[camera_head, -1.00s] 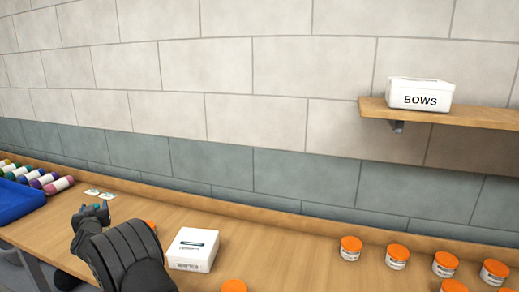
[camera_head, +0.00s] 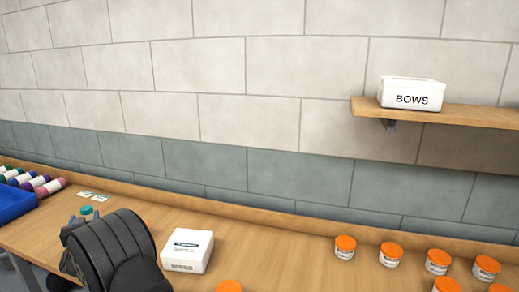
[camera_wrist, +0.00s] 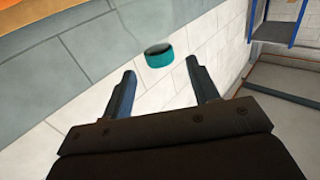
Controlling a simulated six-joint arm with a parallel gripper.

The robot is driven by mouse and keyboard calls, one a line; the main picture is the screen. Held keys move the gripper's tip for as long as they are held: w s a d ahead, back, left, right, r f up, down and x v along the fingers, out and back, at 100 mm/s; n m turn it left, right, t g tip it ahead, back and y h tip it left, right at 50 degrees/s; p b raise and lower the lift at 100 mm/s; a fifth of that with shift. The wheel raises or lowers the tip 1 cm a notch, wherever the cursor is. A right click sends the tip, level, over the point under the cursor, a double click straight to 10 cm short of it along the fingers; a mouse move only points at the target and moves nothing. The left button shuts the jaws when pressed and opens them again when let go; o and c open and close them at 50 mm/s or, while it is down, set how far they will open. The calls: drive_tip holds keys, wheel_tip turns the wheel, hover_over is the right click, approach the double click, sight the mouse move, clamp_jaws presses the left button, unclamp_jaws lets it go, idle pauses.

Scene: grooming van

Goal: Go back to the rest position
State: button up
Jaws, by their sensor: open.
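My gripper (camera_wrist: 163,84) is open in the wrist view, its two fingers apart with nothing between them. A round teal object (camera_wrist: 158,55) shows just beyond the fingertips, apart from both. In the head view my gripper is at the lower left, mostly hidden behind my black arm. A small teal-topped object (camera_head: 87,213) shows just past it, seemingly the same one. I cannot tell its full shape.
A white box (camera_head: 187,250) stands right of my arm. Several orange-lidded jars (camera_head: 390,254) stand along the bench (camera_head: 270,250). A blue tray (camera_head: 14,203) and several coloured bottles are far left. A BOWS box (camera_head: 412,93) sits on the wall shelf (camera_head: 450,113).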

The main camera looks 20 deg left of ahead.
sight(86, 212)
drive_tip(key=v, duration=0.6)
drive_tip(key=x, duration=1.1)
drive_tip(key=shift+w+a, duration=0.2)
drive_tip(key=shift+w+a+r, duration=0.15)
wheel_tip(86, 212, up, 4)
drive_tip(key=shift+f, duration=0.1)
drive_tip(key=w+d+r, duration=0.7)
drive_tip(key=d, duration=0.4)
drive_tip(key=w+d+m+t+h, duration=0.2)
drive_tip(key=w+d, duration=0.6)
drive_tip(key=d, duration=0.3)
drive_tip(key=w+d+m+t+h, duration=0.1)
drive_tip(key=w+d+m+h, duration=0.15)
drive_tip(key=w+d, duration=0.65)
drive_tip(key=w+d+m+t+h, duration=0.1)
drive_tip(key=w+d+h, duration=0.1)
drive_tip(key=d, duration=1.1)
drive_tip(key=w+d+m+t+h, duration=0.1)
drive_tip(key=w+d+h, duration=0.2)
drive_tip(key=d, duration=1.1)
drive_tip(key=shift+w+f+m, duration=0.2)
drive_tip(key=shift+w+m, duration=0.15)
drive_tip(key=shift+w, duration=0.4)
